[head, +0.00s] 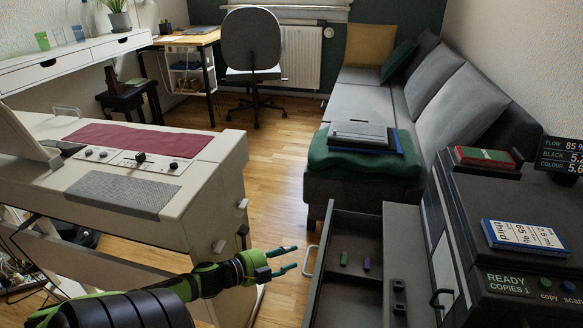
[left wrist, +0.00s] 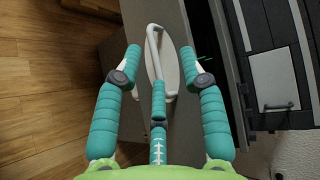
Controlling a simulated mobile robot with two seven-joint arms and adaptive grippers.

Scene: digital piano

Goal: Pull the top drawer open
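The drawer (head: 343,285) at the lower right stands pulled out, its dark inside in view. A small green piece (head: 344,258) and a purple piece (head: 366,263) are in it. Its pale bar handle (head: 310,261) is on the left-hand front face; it also shows in the left wrist view (left wrist: 153,45). My left gripper (head: 291,257) is just left of the handle, fingers spread. In the left wrist view my gripper (left wrist: 160,62) has its teal fingers apart around the handle, not closed on it; contact cannot be told. My right gripper is not in view.
A digital piano (head: 120,199) with a red cloth stands left. A grey sofa (head: 360,103) with a green blanket and books is behind the drawer. A dark printer (head: 510,255) stands right. Wooden floor (head: 270,190) is free between piano and sofa.

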